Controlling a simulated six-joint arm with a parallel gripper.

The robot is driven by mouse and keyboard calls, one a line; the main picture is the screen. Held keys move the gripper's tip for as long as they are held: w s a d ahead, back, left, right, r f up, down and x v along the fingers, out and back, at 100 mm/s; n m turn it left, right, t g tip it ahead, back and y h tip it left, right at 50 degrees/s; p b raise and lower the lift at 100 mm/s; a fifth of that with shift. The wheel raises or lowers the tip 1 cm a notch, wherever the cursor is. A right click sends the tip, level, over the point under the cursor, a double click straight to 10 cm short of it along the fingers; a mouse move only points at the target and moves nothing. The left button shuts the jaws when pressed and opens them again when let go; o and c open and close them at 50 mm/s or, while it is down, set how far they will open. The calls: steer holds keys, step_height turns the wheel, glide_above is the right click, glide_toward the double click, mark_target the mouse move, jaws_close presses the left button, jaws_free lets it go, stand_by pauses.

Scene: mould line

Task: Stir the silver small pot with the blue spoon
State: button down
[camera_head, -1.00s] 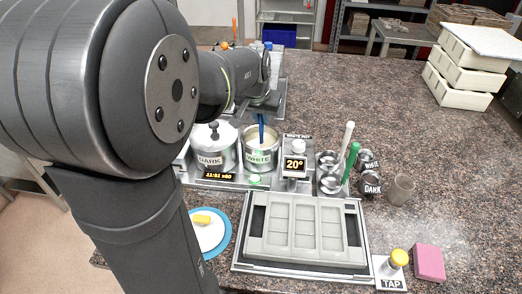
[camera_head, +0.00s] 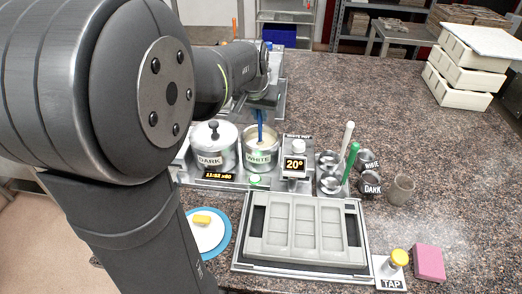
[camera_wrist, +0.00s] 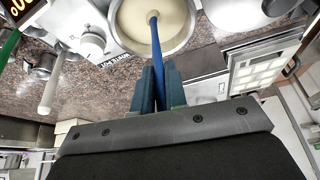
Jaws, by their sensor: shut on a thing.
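The silver small pot (camera_head: 261,158), marked WHITE, stands open with a pale cream mass in it. It also shows at the top of the wrist view (camera_wrist: 190,45). The blue spoon (camera_head: 261,124) stands nearly upright in the pot, its lower end hidden in the cream. In the wrist view the blue spoon (camera_wrist: 156,45) runs from between my fingers into the cream. My gripper (camera_wrist: 158,85) is shut on the spoon's handle, above and behind the pot. In the head view my arm partly hides the gripper.
A lidded pot marked DARK (camera_head: 213,150) stands close left of the white one. A white-knobbed unit reading 20° (camera_head: 295,164) stands close right. Small cups with a green-handled tool (camera_head: 351,162) are further right. A grey mould (camera_head: 305,228) lies in front.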

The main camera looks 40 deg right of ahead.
steer(key=shift+r, duration=3.55)
steer(key=shift+r, duration=2.05)
